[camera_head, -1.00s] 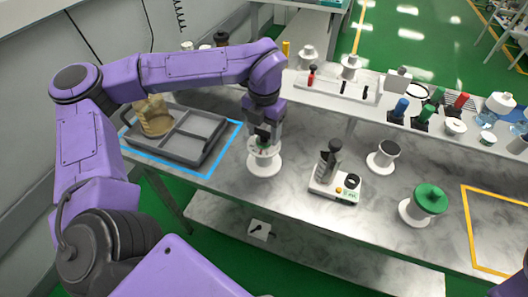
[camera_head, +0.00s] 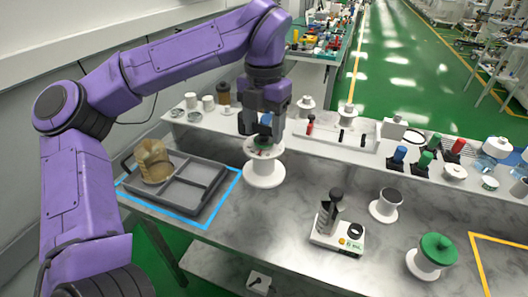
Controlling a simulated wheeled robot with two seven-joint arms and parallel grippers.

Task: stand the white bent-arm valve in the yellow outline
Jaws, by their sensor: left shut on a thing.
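My left gripper (camera_head: 263,128) points down and is shut on the top of a white flanged, spool-shaped piece (camera_head: 264,172) with some green at its top. The piece is upright and appears to hang above the marble counter. The fingers hide its upper part, so I cannot tell whether it has a bent arm. The yellow outline (camera_head: 478,262) is at the right edge, only partly in view. The part of it in view looks bare. My right gripper is not in view.
A white device with a dark tilted post (camera_head: 335,236), a grey-topped white spool (camera_head: 385,207) and a green-topped spool (camera_head: 432,256) stand between the held piece and the outline. A grey tray (camera_head: 204,189) sits in a blue outline at left. A crowded shelf (camera_head: 340,150) runs behind.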

